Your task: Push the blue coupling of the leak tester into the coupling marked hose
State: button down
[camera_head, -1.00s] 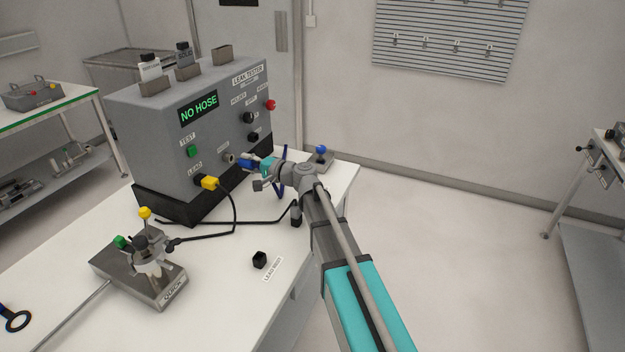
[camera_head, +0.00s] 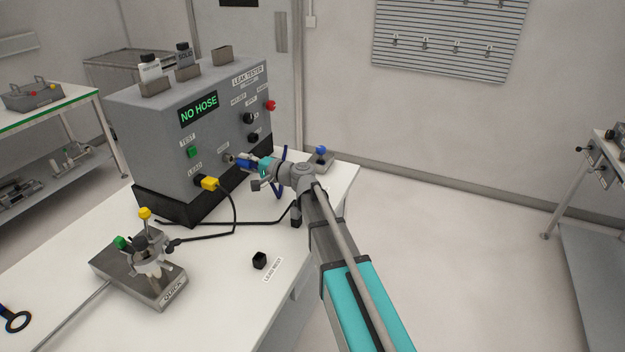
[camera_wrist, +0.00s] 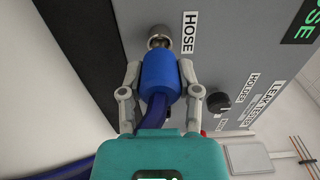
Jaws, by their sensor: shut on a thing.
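The grey leak tester (camera_head: 160,125) stands on the white bench, and its green display (camera_head: 199,109) reads "NO HOSE". The metal coupling marked hose (camera_head: 229,158) sticks out of its front face; it is also at the top of the wrist view (camera_wrist: 159,37). My gripper (camera_head: 248,163) is shut on the blue coupling (camera_wrist: 160,74), with one finger on each side. The blue coupling is lined up with the metal coupling, its front end right at it. I cannot tell whether it has entered. The blue hose (camera_wrist: 153,114) runs back from it under my gripper.
A yellow plug (camera_head: 209,183) with a black cable sits below in the lead socket. Knobs (camera_head: 250,118) are to the right on the panel.

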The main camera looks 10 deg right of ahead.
aim_at(251, 165)
jog(key=shift+x, duration=1.3)
dwell(2.7)
jog(key=shift+c, duration=1.1)
grip_release()
jog(key=shift+s+d, duration=0.1)
jog(key=shift+v, duration=3.4)
